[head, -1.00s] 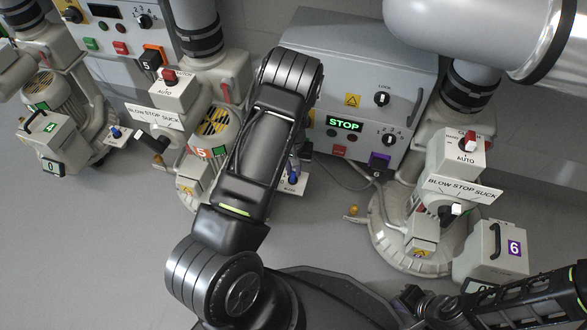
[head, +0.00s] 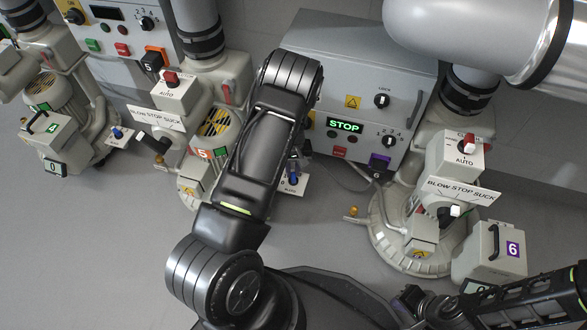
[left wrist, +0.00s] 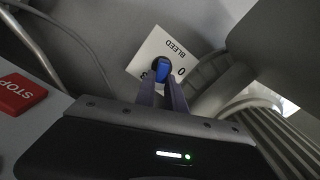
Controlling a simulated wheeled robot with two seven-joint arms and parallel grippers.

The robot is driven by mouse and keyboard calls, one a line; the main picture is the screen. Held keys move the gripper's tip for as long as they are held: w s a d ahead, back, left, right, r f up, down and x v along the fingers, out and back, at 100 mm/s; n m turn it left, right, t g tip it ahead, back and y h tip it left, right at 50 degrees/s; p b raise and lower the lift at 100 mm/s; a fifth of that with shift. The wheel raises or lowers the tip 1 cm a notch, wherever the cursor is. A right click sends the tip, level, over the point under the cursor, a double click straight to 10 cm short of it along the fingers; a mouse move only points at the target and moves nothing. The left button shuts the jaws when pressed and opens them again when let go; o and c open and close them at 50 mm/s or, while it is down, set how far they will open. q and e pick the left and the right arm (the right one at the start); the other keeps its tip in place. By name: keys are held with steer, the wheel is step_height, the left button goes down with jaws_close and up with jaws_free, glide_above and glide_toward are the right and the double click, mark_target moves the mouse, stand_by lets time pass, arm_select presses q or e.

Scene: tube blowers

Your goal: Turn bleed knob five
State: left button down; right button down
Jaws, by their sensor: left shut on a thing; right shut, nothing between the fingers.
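The bleed knob is a small blue knob (left wrist: 163,70) on a white plate marked BLEED (left wrist: 172,44) in the left wrist view. A 0 shows on the plate beside it. My left gripper (left wrist: 162,82) is shut on the blue knob, one finger on each side. In the head view the blue knob (head: 293,179) and its plate (head: 299,187) show beside the unit marked 5 (head: 205,153), with my left gripper (head: 294,164) over it and partly hidden by my arm. My right gripper (head: 411,297) is shut and empty, low at the right.
A grey control box (head: 352,75) with a STOP display (head: 345,126) stands behind my left arm. A blower with a box marked 6 (head: 490,250) stands at right, a unit marked 4 (head: 52,128) at left. Bare floor (head: 90,245) lies at lower left.

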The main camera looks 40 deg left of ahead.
arm_select(q)
steer(key=n, duration=0.2)
steer(key=n+p, duration=0.1)
steer(key=n, duration=0.1)
steer(key=shift+s+a+n, duration=0.15)
steer(key=shift+s+n, duration=0.05)
steer(key=shift+n, duration=0.1)
steer(key=shift+s+n+p, duration=0.2)
steer(key=shift+n+p, duration=0.15)
steer(key=shift+n, duration=1.55)
steer(key=c, duration=1.4)
jaws_free()
steer(key=shift+r, duration=0.1)
step_height(320, 180, up, 8)
steer(key=p, duration=0.3)
steer(key=shift+f, duration=0.2)
steer(key=shift+s, duration=0.1)
